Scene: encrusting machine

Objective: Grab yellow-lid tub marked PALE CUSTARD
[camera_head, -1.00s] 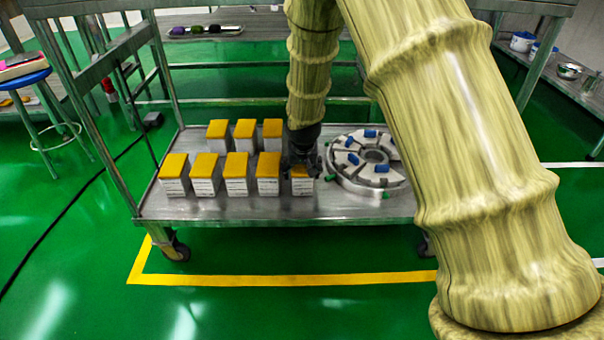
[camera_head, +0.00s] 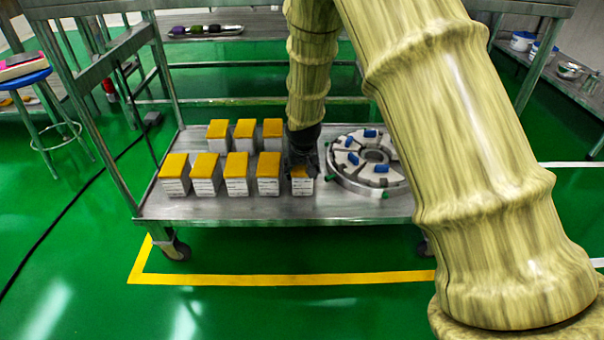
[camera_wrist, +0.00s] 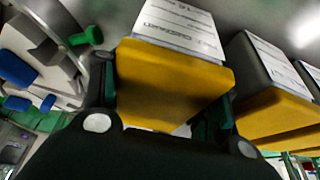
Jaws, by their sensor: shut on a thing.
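Several white tubs with yellow lids stand in two rows on the metal cart shelf. The rightmost front tub (camera_head: 302,186) is under my gripper (camera_head: 301,158), which comes down on it from above and hides part of its lid. In the wrist view that tub (camera_wrist: 175,75) sits between the two fingers of my gripper (camera_wrist: 172,105), which are shut on it. Its white label carries dark print, upside down and blurred, that seems to include "CUSTARD". The labels on the other tubs are too small to read in the head view.
A neighbouring yellow-lid tub (camera_head: 268,174) stands close to the left. A round metal machine part (camera_head: 345,176) with blue and green pieces is close to the right. The cart shelf (camera_head: 240,209) has bare room along its front edge. Cart posts rise at both sides.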

